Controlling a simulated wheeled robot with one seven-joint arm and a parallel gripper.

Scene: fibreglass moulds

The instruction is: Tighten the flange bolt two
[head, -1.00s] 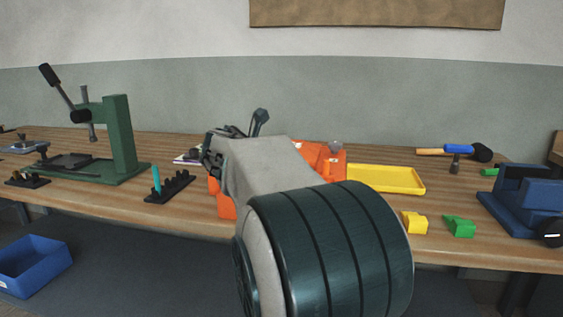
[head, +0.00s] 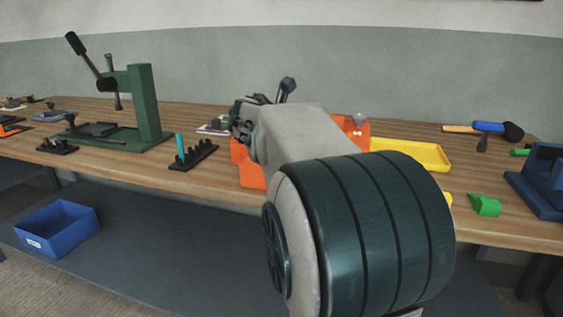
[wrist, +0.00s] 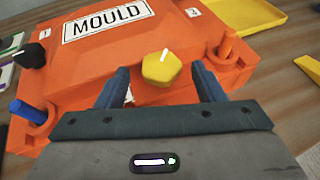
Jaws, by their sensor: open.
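The orange mould (wrist: 85,75) fills much of the wrist view, with a white MOULD label on top; it shows partly behind my arm in the head view (head: 248,174). A small numbered tag (wrist: 194,12), seemingly a 2, is at its far right. A yellow faceted knob (wrist: 161,69) shows ahead of my fingers, in line with the gap. An orange peg-like bolt (wrist: 227,43) stands on the right flange and a blue one (wrist: 27,112) on the left. My gripper (wrist: 161,84) is open and empty over the near side; I cannot tell if it touches anything.
A black knob (wrist: 31,56) is at the mould's left. A yellow tray (head: 412,154) lies to the right, with a green block (head: 486,205) and blue vise (head: 543,185) further right. A green press (head: 147,105) and black rack (head: 193,155) stand left. A blue bin (head: 58,228) is below.

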